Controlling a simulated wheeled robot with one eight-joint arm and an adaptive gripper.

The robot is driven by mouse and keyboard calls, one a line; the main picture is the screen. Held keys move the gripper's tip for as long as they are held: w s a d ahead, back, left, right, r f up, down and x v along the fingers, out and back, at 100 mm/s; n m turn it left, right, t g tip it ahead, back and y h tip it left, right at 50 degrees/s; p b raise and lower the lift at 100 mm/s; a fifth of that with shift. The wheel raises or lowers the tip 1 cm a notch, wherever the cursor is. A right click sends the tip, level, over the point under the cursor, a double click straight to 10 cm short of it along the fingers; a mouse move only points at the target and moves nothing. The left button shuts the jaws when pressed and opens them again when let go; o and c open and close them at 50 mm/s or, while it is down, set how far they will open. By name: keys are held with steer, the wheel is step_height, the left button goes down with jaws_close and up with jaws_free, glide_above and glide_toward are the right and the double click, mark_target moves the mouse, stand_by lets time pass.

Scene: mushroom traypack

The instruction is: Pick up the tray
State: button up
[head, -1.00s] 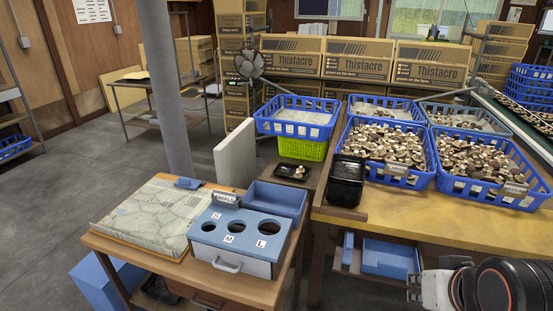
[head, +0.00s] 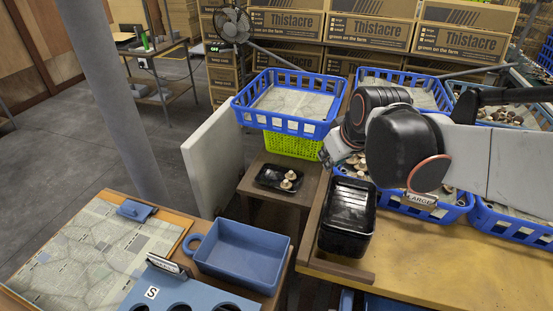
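A stack of black trays (head: 347,222) stands at the left end of the yellow-topped table. A single black tray (head: 268,181) lies on a low brown stand to its left, with a few mushrooms (head: 289,180) in it. My gripper (head: 327,156) is above and behind the tray stack, right of the single tray, and appears apart from both. My black and white arm hides most of it, so its opening does not show.
Blue crates of mushrooms (head: 430,207) stand behind and right of the stack, partly hidden by my arm. A paper-lined blue crate (head: 290,127) sits on a green basket (head: 290,147). A blue bin (head: 242,265) is at the front. A white panel (head: 213,165) stands left.

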steer(key=w+a+f+n, duration=0.3)
steer(key=w+f, duration=0.1)
steer(key=w, duration=0.6)
steer(key=n+g+y, duration=0.1)
steer(key=n+y, duration=0.1)
steer(key=n, duration=0.4)
glide_above(272, 192)
steer(key=s+d, duration=0.1)
steer(key=s, duration=0.2)
steer(key=f, duration=3.2)
steer(key=shift+w+d+f, duration=0.15)
steer(key=shift+d+f, duration=0.05)
steer(key=shift+b+x, duration=1.55)
steer(key=shift+x, duration=1.6)
steer(key=shift+f, duration=0.1)
jaws_close()
